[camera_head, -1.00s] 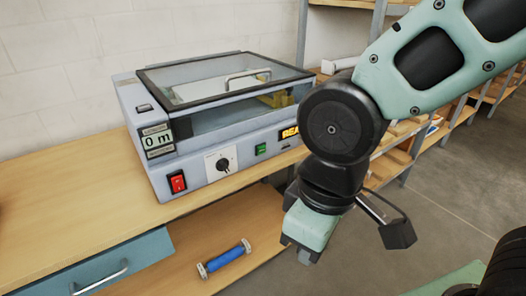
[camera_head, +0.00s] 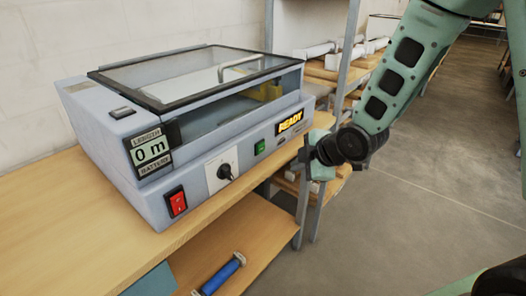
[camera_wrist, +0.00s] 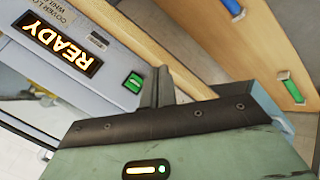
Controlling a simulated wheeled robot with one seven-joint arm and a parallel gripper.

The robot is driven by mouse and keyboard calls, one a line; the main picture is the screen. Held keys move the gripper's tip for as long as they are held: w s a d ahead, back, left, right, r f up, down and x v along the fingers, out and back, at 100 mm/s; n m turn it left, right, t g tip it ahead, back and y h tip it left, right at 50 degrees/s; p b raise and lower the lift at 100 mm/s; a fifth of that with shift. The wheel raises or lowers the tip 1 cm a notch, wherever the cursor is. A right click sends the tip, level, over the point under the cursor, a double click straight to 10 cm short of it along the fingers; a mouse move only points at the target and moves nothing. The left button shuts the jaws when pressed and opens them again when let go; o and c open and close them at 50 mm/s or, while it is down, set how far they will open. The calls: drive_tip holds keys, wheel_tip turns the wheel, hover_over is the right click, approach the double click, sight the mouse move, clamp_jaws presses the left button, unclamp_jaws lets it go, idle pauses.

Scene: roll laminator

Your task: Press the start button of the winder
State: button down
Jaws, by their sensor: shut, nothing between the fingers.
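The winder (camera_head: 190,125) is a grey machine with a clear lid on the wooden bench. Its small green button (camera_head: 260,146) is on the front panel, between the dial and the lit READY display (camera_head: 290,123). In the wrist view, the green button (camera_wrist: 134,83) lies just left of my fingertips (camera_wrist: 162,86). My gripper is shut and empty. In the head view, my gripper (camera_head: 304,158) is right of the green button, beside the front panel and partly hidden by my wrist. Whether the fingertips touch the panel cannot be told.
The panel also has a red rocker switch (camera_head: 177,201) and a black dial (camera_head: 224,171). The length display (camera_head: 151,152) reads 0 m. A blue roller (camera_head: 222,273) lies on the shelf below. Shelving (camera_head: 345,75) stands behind; open floor is at right.

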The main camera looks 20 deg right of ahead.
sight(262, 152)
drive_tip(key=shift+w+d+f, duration=0.15)
drive_tip(key=shift+w+d, duration=0.15)
drive_tip(key=shift+w, duration=0.05)
drive_tip(key=w+a, duration=0.5)
drive_tip(key=w, duration=0.2)
idle(0.4)
drive_tip(key=shift+w+a, duration=0.1)
idle(1.9)
drive_tip(key=shift+w+a+b, duration=0.25)
drive_tip(key=shift+w+b, duration=0.05)
drive_tip(key=shift+w+a, duration=0.25)
drive_tip(key=shift+w, duration=0.1)
idle(0.7)
idle(0.4)
drive_tip(key=shift+s+d, duration=0.5)
drive_tip(key=shift+s, duration=0.2)
